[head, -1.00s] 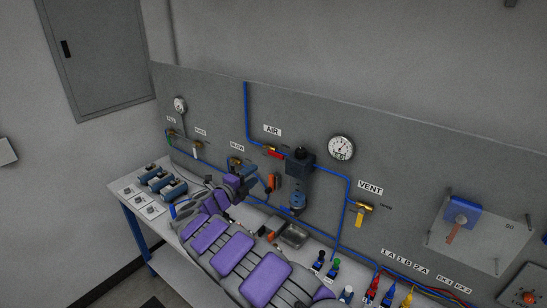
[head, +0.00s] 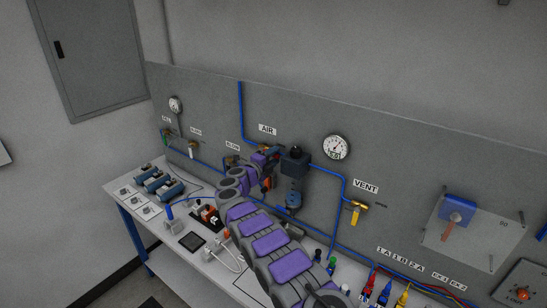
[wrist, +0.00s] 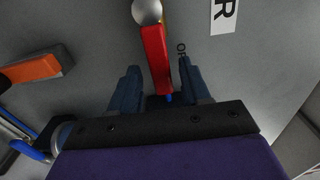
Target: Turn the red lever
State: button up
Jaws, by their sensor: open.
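The red lever (wrist: 155,55) shows in the wrist view, with a silver ball-like knob (wrist: 147,10) at its top end. My gripper (wrist: 159,70) is open, with one blue finger on each side of the lever's lower part. I see gaps between the fingers and the lever. In the head view my gripper (head: 268,158) is at the wall panel below the AIR label (head: 267,130), and my arm hides most of the lever there.
An orange handle (wrist: 38,68) lies left of my gripper in the wrist view. A dark regulator (head: 295,160) on the blue pipe stands just right of the gripper. The yellow VENT valve (head: 355,210) and a gauge (head: 336,147) are farther right.

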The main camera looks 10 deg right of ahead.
jog(key=shift+w+d, duration=0.15)
jog(key=shift+d, duration=0.4)
jog(key=shift+a, duration=0.3)
jog(key=c, duration=0.4)
jog(key=shift+d, duration=0.1)
grip_shut()
